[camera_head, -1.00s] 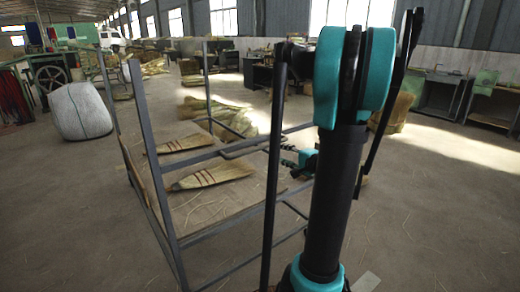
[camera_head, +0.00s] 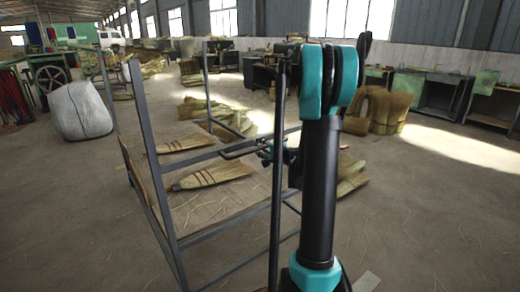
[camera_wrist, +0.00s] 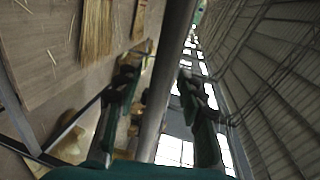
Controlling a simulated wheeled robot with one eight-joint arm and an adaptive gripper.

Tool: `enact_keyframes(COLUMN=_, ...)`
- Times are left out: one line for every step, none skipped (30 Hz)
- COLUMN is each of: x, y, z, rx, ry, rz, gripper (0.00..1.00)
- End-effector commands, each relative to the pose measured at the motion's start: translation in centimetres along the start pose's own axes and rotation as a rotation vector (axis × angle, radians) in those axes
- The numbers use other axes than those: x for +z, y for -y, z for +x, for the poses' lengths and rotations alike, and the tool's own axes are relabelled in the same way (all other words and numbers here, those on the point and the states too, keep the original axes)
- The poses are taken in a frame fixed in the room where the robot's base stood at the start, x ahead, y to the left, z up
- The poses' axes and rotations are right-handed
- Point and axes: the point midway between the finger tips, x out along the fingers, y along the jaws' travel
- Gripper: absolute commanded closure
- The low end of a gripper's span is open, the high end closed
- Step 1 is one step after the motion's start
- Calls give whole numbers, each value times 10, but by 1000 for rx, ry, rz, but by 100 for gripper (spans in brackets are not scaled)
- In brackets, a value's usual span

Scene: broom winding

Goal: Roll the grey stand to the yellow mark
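The grey stand (camera_head: 146,120) is a metal frame on the left of the head view. It has upright posts, a low shelf and a bent handle bar (camera_head: 236,154) on its right side. My gripper (camera_head: 266,152) is at the handle's right end, partly hidden behind my arm. In the wrist view, the fingers of my gripper (camera_wrist: 163,88) stand apart on either side of a grey bar (camera_wrist: 165,85). Gaps show between fingers and bar, so it looks open around the bar. I cannot make out a yellow mark in either view.
Brooms (camera_head: 210,175) lie on the stand's shelf and also show in the wrist view (camera_wrist: 97,30). Straw bundles (camera_head: 378,110) stand on the floor beyond my arm. A white sack (camera_head: 80,110) is at the left. The floor at the right front is mostly clear.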

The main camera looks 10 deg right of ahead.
Motion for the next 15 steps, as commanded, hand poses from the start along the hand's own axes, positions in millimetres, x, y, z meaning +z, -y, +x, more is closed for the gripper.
enact_keyframes(x=0, y=0, z=1, rx=0, ry=0, rz=0, gripper=61)
enact_keyframes(x=0, y=0, z=1, rx=0, ry=0, rz=0, gripper=61)
enact_keyframes(x=0, y=0, z=1, rx=0, ry=0, rz=0, gripper=61)
enact_keyframes(x=0, y=0, z=1, rx=0, ry=0, rz=0, gripper=61)
enact_keyframes(x=0, y=0, z=1, rx=0, ry=0, rz=0, gripper=61)
enact_keyframes(x=0, y=0, z=1, rx=0, ry=0, rz=0, gripper=61)
enact_keyframes(x=0, y=0, z=1, rx=0, ry=0, rz=0, gripper=61)
enact_keyframes(x=0, y=0, z=1, rx=0, ry=0, rz=0, gripper=61)
enact_keyframes(x=0, y=0, z=1, rx=0, ry=0, rz=0, gripper=66)
enact_keyframes(x=0, y=0, z=1, rx=0, ry=0, rz=0, gripper=69)
enact_keyframes(x=0, y=0, z=1, rx=0, ry=0, rz=0, gripper=73)
enact_keyframes(x=0, y=0, z=1, rx=0, ry=0, rz=0, gripper=78)
enact_keyframes(x=0, y=0, z=1, rx=0, ry=0, rz=0, gripper=82)
enact_keyframes(x=0, y=0, z=1, rx=0, ry=0, rz=0, gripper=86)
enact_keyframes(x=0, y=0, z=1, rx=0, ry=0, rz=0, gripper=90)
